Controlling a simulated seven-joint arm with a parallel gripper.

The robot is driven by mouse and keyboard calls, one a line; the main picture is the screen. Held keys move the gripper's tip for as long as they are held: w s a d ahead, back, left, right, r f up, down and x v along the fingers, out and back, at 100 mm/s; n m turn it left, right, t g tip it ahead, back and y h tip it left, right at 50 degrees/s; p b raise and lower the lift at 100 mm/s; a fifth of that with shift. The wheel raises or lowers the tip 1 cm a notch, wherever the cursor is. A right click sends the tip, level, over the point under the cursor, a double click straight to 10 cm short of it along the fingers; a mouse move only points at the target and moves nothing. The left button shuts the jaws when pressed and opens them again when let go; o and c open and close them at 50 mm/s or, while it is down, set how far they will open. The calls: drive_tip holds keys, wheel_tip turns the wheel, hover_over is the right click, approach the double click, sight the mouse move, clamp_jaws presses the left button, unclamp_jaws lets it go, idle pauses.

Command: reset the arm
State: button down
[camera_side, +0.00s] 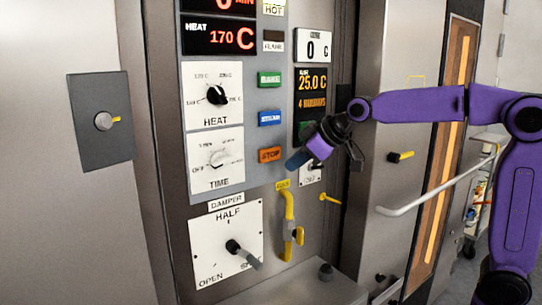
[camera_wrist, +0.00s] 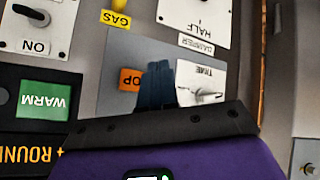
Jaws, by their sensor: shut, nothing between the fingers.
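My purple arm reaches in from the right in the side view. My gripper (camera_side: 297,160) has dark blue fingers, shut and empty, pointing down and left in front of the oven's control panel (camera_side: 283,225). The fingertips are just right of the orange STOP button (camera_side: 270,154); whether they touch the panel I cannot tell. In the wrist view my gripper (camera_wrist: 157,85) shows its fingers together, overlapping part of the STOP button (camera_wrist: 130,80) and the TIME dial plate (camera_wrist: 205,80).
The HEAT dial (camera_side: 216,95), TIME dial (camera_side: 219,158) and DAMPER lever (camera_side: 240,252) are left of my gripper. A yellow gas pipe (camera_side: 288,222) runs below. A door handle (camera_side: 430,190) sticks out at right.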

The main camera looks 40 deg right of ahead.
idle(0.6)
drive_tip(key=s+a+f+n+g, duration=0.1)
drive_tip(key=s+a+f+g, duration=0.15)
drive_tip(key=s, duration=0.35)
drive_tip(key=s+a+f+g, duration=0.1)
drive_tip(key=s+a+f, duration=0.2)
drive_tip(key=s+f, duration=0.15)
drive_tip(key=s+d+f+n+g+h, duration=0.1)
drive_tip(key=s+f, duration=0.3)
drive_tip(key=s, duration=0.5)
drive_tip(key=s+d+f+n+g, duration=0.1)
drive_tip(key=s+d+f+g, duration=0.1)
drive_tip(key=s, duration=0.7)
drive_tip(key=s+d+f+n+g+h, duration=0.1)
drive_tip(key=s+d+f+n+g, duration=0.1)
drive_tip(key=s+f, duration=0.3)
drive_tip(key=s+d, duration=0.1)
drive_tip(key=s, duration=0.3)
drive_tip(key=shift+d+f+h, duration=0.3)
drive_tip(key=shift+f, duration=0.1)
